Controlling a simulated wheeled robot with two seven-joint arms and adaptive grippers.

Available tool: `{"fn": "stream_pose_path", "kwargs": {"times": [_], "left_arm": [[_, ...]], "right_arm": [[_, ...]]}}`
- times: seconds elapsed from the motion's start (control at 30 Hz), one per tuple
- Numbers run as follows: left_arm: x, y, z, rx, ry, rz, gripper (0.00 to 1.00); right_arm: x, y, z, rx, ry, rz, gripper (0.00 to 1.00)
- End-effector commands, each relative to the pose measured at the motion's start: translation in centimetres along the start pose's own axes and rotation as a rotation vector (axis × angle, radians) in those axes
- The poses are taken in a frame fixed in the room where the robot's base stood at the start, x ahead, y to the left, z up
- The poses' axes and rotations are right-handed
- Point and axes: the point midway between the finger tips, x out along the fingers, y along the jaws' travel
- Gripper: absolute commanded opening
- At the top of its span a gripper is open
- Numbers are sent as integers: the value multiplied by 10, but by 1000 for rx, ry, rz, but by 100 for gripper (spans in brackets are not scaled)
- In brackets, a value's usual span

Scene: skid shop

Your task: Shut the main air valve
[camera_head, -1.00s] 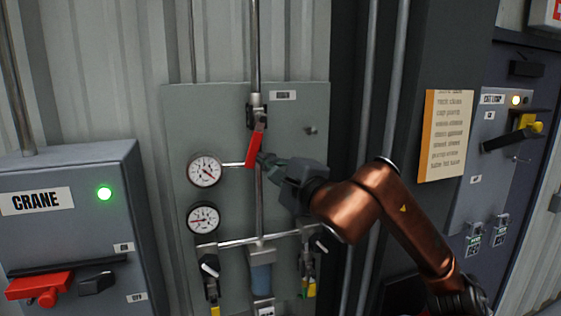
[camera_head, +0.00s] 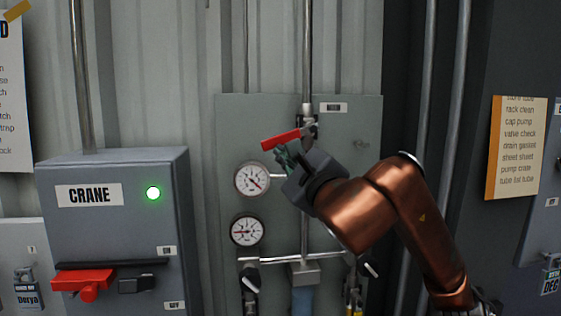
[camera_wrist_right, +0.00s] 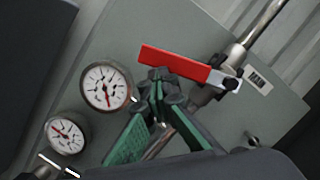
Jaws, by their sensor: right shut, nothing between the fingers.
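The main air valve has a red lever (camera_head: 281,139) on a vertical pipe at the top of a grey panel. The lever points left from its pivot and tilts slightly down, nearly crosswise to the pipe. The red lever (camera_wrist_right: 175,63) also shows in the right wrist view, near a label reading MAIN (camera_wrist_right: 260,80). My right gripper (camera_head: 281,154) is shut and empty, its fingertips just under the lever. In the right wrist view the right gripper (camera_wrist_right: 160,76) meets the lever's lower edge or is very near it; contact is unclear. My left gripper is out of view.
Two round gauges (camera_head: 252,180) (camera_head: 246,231) sit left of the pipe on the grey panel (camera_head: 230,120). A crane box (camera_head: 120,225) with a green light and red handle stands left. A paper list (camera_head: 516,148) hangs right.

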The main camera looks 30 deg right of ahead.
Motion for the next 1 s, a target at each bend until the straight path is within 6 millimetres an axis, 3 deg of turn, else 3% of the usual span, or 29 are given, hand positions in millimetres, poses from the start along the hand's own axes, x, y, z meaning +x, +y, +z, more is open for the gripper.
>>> {"fn": "stream_pose_path", "kwargs": {"times": [0.1,0.23,0.63,1.0], "left_arm": [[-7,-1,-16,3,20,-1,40],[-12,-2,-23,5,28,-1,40],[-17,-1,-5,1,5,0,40],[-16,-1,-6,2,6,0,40]], "right_arm": [[3,-4,8,-1,1,0,0],[5,-6,14,-1,0,2,0],[6,-9,22,-1,-1,2,0],[6,-10,21,-2,1,1,0]]}}
